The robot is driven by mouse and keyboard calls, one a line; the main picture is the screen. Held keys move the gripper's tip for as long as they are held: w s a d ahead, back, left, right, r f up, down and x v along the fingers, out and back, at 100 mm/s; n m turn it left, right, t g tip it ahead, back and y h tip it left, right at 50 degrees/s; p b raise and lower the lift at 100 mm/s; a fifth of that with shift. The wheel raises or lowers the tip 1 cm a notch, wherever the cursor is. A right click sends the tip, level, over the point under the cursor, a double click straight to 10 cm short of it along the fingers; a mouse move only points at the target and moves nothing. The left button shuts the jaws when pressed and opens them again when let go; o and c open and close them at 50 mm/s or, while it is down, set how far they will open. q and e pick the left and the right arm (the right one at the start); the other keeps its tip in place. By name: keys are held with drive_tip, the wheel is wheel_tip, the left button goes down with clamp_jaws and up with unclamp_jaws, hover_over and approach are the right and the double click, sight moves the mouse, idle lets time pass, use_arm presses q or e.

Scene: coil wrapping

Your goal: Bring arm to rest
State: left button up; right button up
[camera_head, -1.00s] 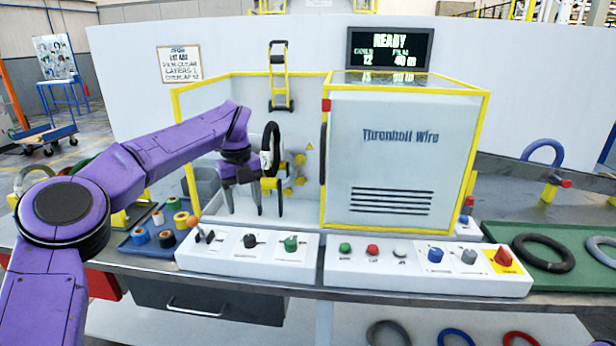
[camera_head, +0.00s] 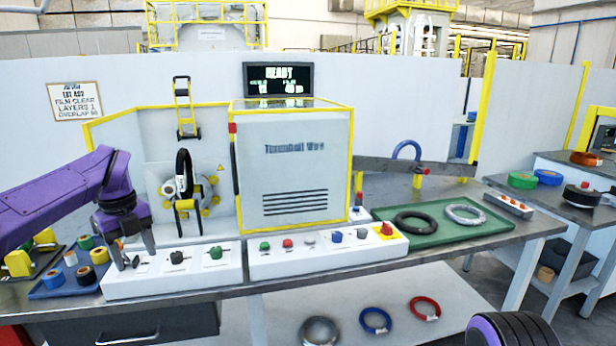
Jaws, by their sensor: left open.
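My left arm (camera_head: 60,205), purple, comes in from the left. My left gripper (camera_head: 136,258) is open and points down over the left end of the left control panel (camera_head: 190,280). One finger is close to the lever there, and I cannot tell whether they touch. The wrapping machine (camera_head: 292,165) stands behind the panels with its door panel in front. A black ring (camera_head: 183,170) stands upright at the machine's wheel, to the right of the gripper and apart from it. My right gripper is out of view; a purple and black part of me shows at the bottom right.
A blue tray (camera_head: 60,291) with small rolls lies left of the panel. A second control panel (camera_head: 330,258) has several buttons. A green tray (camera_head: 450,233) holds a black and a grey coil at right. A READY screen (camera_head: 285,79) hangs behind.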

use_arm(q)
wheel_tip(320, 180, down, 12)
drive_tip(key=w+m+t+y, duration=0.2)
drive_tip(key=m+t+y, duration=0.2)
drive_tip(key=m+y, duration=0.7)
drive_tip(key=s+d+f+m+t+h, duration=0.2)
drive_tip(key=s+d+f+m, duration=0.1)
drive_tip(key=f+m, duration=0.5)
drive_tip(key=s+d+f+m+t+h, duration=0.1)
drive_tip(key=s+d+f+m+t, duration=0.2)
drive_tip(key=f+m, duration=0.45)
drive_tip(key=s+d+f+m+g+h, duration=0.2)
drive_tip(key=s+d+f+m+h, duration=0.15)
drive_tip(key=s+f+m, duration=0.7)
drive_tip(key=s+a+f+m+g, duration=0.1)
drive_tip(key=s+f+g, duration=0.1)
drive_tip(key=s, duration=1)
drive_tip(key=s+a+f+m+g, duration=0.1)
drive_tip(key=s+g, duration=0.1)
drive_tip(key=s, duration=1)
drive_tip(key=shift+s+a+f+m+h, duration=0.15)
drive_tip(key=shift+f+m+h, duration=0.15)
drive_tip(key=shift+f+h, duration=0.15)
